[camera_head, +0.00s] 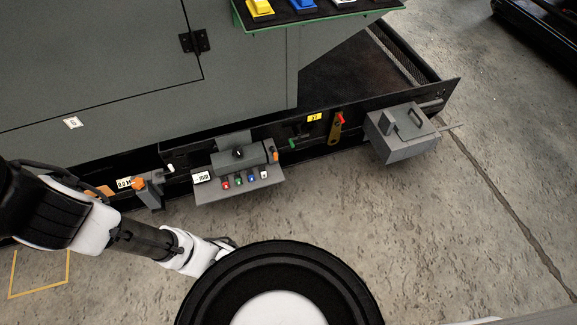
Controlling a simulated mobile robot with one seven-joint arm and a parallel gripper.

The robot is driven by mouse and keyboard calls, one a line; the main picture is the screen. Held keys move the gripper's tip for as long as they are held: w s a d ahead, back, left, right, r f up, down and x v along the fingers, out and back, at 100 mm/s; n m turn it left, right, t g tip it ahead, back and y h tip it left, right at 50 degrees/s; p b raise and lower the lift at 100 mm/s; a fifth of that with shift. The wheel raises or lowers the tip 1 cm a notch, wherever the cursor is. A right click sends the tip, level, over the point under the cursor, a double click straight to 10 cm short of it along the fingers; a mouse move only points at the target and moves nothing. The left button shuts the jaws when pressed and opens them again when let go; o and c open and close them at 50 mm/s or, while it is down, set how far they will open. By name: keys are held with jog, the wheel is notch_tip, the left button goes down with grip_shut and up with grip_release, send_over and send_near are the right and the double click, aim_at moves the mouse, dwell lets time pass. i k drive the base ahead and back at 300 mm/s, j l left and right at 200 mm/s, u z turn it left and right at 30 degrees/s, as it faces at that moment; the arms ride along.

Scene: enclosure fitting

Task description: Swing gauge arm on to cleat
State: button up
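No part can be picked out for certain as the gauge arm or its cleat. A brass-coloured lever (336,130) with a red tip stands near upright on the black rail, right of the middle. A small dark piece with a green end (296,143) is left of it, under a yellow label (314,117). At the left, a grey bracket with an orange knob (138,184) stands beside a small white display (124,184). My arm reaches in from the left, well below the lever. I cannot make out my gripper's fingers.
A grey control box (237,172) with a black knob and several coloured buttons juts from the rail. A grey box with a handle (403,134) juts out at the right. A green-edged tray (318,19) is above. Concrete floor in front is open.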

aim_at(275, 154)
jog(key=i+l, duration=0.95)
jog(key=i, duration=0.15)
jog(key=l+z, duration=0.05)
